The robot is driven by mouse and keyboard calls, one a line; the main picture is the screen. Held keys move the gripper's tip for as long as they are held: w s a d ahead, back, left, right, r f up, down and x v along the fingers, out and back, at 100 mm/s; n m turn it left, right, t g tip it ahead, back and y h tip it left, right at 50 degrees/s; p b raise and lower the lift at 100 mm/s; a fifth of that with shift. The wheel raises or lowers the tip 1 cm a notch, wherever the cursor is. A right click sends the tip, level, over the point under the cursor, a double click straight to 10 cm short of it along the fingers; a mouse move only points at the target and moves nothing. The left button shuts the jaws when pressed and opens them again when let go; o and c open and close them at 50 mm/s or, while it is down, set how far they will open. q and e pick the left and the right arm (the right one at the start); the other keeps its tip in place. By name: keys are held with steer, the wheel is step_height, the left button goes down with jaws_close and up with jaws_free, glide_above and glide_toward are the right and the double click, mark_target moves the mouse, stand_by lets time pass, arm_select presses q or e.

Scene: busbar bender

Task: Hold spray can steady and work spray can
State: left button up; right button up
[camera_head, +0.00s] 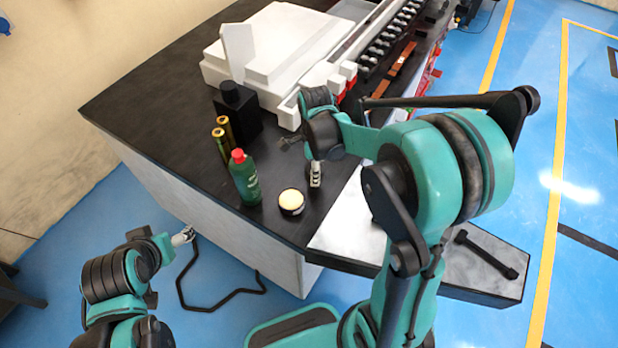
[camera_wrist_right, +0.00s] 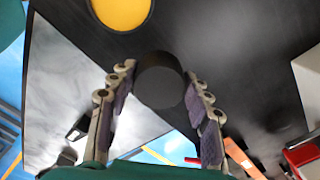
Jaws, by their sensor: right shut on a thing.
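A green spray can (camera_head: 245,180) with a red cap stands upright near the front edge of the black table, left of a small round tin (camera_head: 291,202) with a cream lid. My right gripper (camera_head: 303,158) is over the table, right of the can and apart from it. In the right wrist view, its fingers (camera_wrist_right: 159,82) are shut on a dark cylinder (camera_wrist_right: 160,84), seen end-on. The cylinder is hard to make out against the table in the head view. My left gripper (camera_head: 183,236) hangs off the table's left front side, away from the can; its opening is too small to read.
Two dark bottles with gold tops (camera_head: 222,140) and a black square bottle (camera_head: 238,110) stand behind the can. A large white machine (camera_head: 275,48) fills the back. A grey plate (camera_head: 347,222) lies at the right front corner. The table's left part is clear.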

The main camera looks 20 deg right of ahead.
steer(key=shift+w+a+f, duration=0.25)
steer(key=shift+a+f, duration=0.1)
steer(key=shift+f, duration=0.05)
steer(key=shift+f+b, duration=0.5)
steer(key=shift+f, duration=1.4)
steer(key=shift+f, duration=0.15)
steer(key=o, duration=1.3)
